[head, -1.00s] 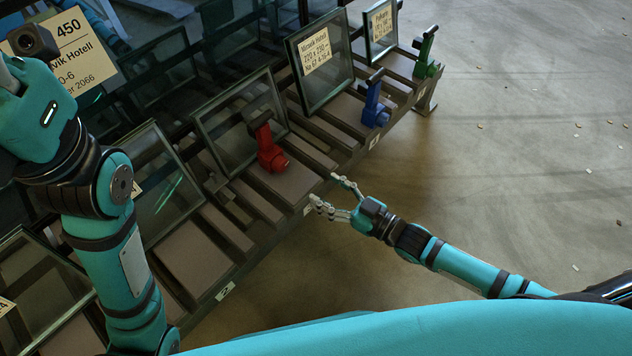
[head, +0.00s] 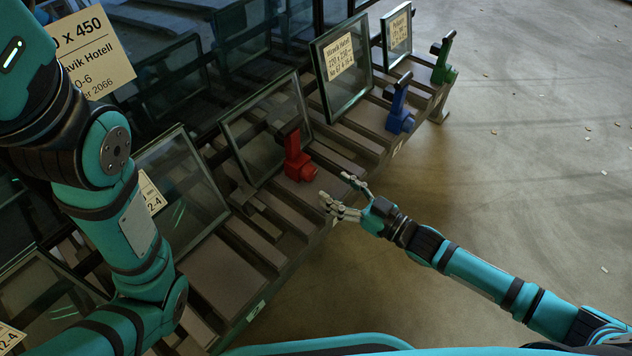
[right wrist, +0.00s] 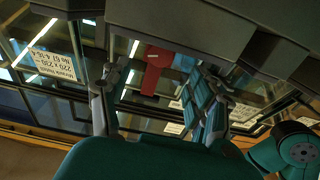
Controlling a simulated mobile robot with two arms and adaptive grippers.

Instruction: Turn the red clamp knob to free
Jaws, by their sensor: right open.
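The red clamp knob (head: 297,158) stands on the slatted rack, at the front lower corner of a framed glass pane (head: 262,122). Its upper end is dark. In the right wrist view the red clamp (right wrist: 155,70) appears beyond and between my fingers. My right gripper (head: 340,194) is open and empty, just off the rack's front edge, to the lower right of the red clamp and apart from it. It also shows open in the right wrist view (right wrist: 160,95). My left arm crosses the left side of the head view, but its gripper is out of view.
A blue clamp (head: 399,110) and a green clamp (head: 443,62) stand further along the rack, beside labelled panes (head: 345,65). Another pane (head: 180,185) leans nearer my left arm. The floor (head: 520,150) right of the rack is clear apart from small scraps.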

